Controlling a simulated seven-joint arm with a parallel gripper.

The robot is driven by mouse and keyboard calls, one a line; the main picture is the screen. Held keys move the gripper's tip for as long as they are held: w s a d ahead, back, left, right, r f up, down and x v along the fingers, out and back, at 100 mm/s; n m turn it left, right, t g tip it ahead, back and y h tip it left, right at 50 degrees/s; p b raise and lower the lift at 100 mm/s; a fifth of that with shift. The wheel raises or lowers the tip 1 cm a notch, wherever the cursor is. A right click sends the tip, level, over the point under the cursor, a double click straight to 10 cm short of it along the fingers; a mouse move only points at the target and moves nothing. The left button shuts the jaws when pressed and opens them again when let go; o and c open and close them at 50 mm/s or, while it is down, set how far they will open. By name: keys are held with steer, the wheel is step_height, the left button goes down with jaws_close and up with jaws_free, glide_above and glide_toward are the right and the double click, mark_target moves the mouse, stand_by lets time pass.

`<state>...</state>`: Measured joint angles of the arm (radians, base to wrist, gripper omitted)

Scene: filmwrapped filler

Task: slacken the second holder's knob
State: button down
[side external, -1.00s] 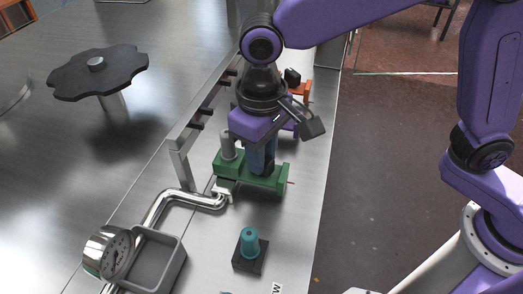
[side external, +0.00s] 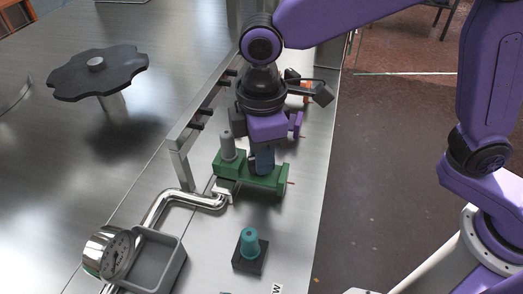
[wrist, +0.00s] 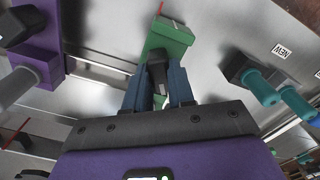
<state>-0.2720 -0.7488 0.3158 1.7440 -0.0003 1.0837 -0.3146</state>
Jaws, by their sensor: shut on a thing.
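The green holder (side external: 265,182) sits on the metal bench, with a grey cylinder (side external: 227,147) upright at its left end. My gripper (side external: 263,162) points down over its right part. In the wrist view the blue fingers (wrist: 160,88) are shut on a dark knob (wrist: 158,72) at the green holder (wrist: 172,36). The fingers hide part of the knob. A purple holder (side external: 298,124) stands behind, partly hidden by my gripper; it also shows at left in the wrist view (wrist: 42,42). An orange holder (side external: 307,98) is farther back, mostly hidden.
A teal cylinder (side external: 250,243) stands on a dark block in front, near a NEW label (wrist: 281,49). A gauge (side external: 108,252), grey tray (side external: 178,268) and chrome pipe (side external: 190,200) are front left. A metal rail (side external: 178,150) runs left of the holders. A black handwheel (side external: 98,74) is farther left.

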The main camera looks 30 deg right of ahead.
steer(key=shift+a+r+n, duration=0.1)
steer(key=shift+n, duration=0.7)
steer(key=c, duration=1.2)
jaws_free()
steer(key=shift+c, duration=0.2)
step_height(320, 180, up, 17)
steer(key=shift+r, duration=0.2)
steer(key=s+d+f+m, duration=0.1)
steer(key=s+d+f, duration=0.4)
steer(key=d, duration=0.5)
steer(key=s+d+f+m, duration=0.2)
steer(key=s+d+f, duration=0.3)
steer(key=d+f, duration=0.3)
steer(key=s+d+f+m, duration=0.1)
steer(key=s+d+f, duration=0.4)
steer(key=d, duration=0.6)
steer(key=shift+s+d+f, duration=0.3)
steer(key=shift+s+f, duration=0.05)
steer(key=shift+f, duration=0.3)
